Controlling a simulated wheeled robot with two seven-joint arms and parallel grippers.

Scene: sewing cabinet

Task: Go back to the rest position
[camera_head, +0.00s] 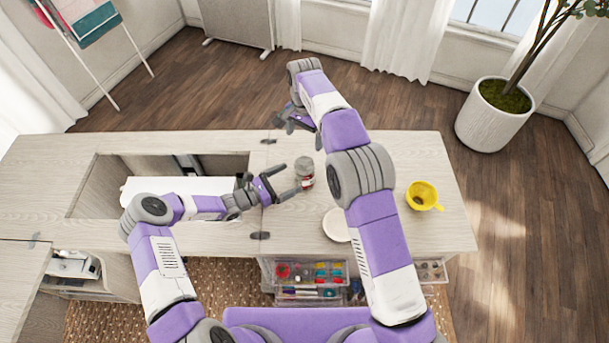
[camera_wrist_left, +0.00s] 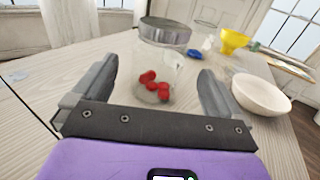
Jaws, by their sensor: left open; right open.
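My left gripper (camera_head: 279,184) is open over the cabinet top (camera_head: 412,232); in the left wrist view its fingers (camera_wrist_left: 155,95) point at a clear glass jar. The jar (camera_head: 305,173) has a grey metal lid and red pieces inside; it also shows in the left wrist view (camera_wrist_left: 160,62), standing upright just ahead of and between the open fingers. I cannot tell whether the fingers touch it. My right gripper (camera_head: 287,117) is open and appears empty near the far edge of the cabinet top.
A white bowl (camera_wrist_left: 262,94) stands right of the jar, partly behind my right arm in the head view. A yellow funnel (camera_head: 424,196) is farther right. A rectangular opening (camera_head: 100,180) is at the left. An open drawer (camera_head: 312,292) with colourful supplies is below the front edge.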

